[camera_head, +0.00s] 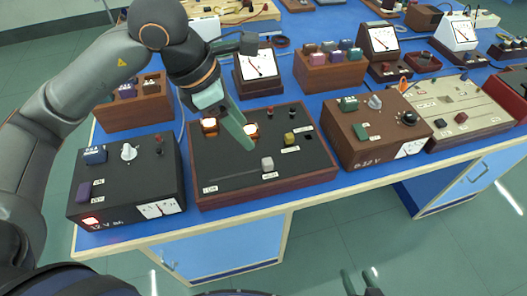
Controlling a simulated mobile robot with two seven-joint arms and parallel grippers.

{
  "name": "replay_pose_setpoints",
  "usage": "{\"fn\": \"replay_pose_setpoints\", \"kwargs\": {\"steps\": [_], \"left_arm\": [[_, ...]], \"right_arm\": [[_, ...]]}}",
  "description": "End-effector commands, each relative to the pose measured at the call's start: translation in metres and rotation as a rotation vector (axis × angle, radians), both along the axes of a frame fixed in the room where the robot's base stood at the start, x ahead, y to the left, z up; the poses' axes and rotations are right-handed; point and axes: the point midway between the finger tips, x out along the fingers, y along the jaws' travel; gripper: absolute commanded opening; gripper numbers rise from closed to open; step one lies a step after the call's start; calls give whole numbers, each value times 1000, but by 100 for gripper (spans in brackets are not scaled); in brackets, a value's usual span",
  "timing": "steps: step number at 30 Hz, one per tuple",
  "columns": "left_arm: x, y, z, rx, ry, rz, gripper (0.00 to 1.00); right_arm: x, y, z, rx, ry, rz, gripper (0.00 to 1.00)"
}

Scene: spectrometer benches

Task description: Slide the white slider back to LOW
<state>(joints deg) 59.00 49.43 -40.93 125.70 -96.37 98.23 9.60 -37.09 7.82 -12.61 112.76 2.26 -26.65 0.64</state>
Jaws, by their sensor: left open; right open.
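The white slider (267,164) stands on the black panel (230,165) with a wooden frame, at the right end of a slot that runs left to a small pale label (210,188) too small to read. My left gripper (246,140) reaches down over the panel from the back left. Its green fingers overlap in this view, with the tips above and left of the slider, apart from it and empty. My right gripper (361,285) is open and empty at the bottom edge, in front of the bench and low.
Two lit lamps (209,125) and a yellow knob (289,138) sit on the panel near my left fingers. A black power box (125,180) stands to the left and a brown box (375,135) to the right. Meters and block racks stand behind.

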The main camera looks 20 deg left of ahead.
Motion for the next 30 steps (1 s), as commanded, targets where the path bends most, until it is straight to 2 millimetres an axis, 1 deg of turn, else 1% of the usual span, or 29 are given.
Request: {"fn": "replay_pose_setpoints", "kwargs": {"steps": [2, 5, 8, 15, 19, 24, 30], "left_arm": [[2, 3, -3, 17, -10, 7, 57], [4, -1, -13, 19, -6, 6, 57], [7, -7, -30, 16, -4, 5, 57], [18, -23, -76, 12, -2, 5, 57], [22, -30, -96, 13, -3, 4, 57], [27, -35, -110, 13, -6, 6, 57], [28, -37, -115, 13, -7, 4, 57]], "right_arm": [[0, 0, -1, 0, 1, 1, 55], [-1, 1, -2, 0, 4, 2, 55], [-3, 1, -3, 0, 8, 3, 55], [-4, 2, -6, 0, 13, 5, 55], [-4, 2, -7, 1, 14, 5, 55], [-4, 3, -7, 1, 15, 6, 55], [-4, 3, -7, 0, 15, 7, 55]]}}
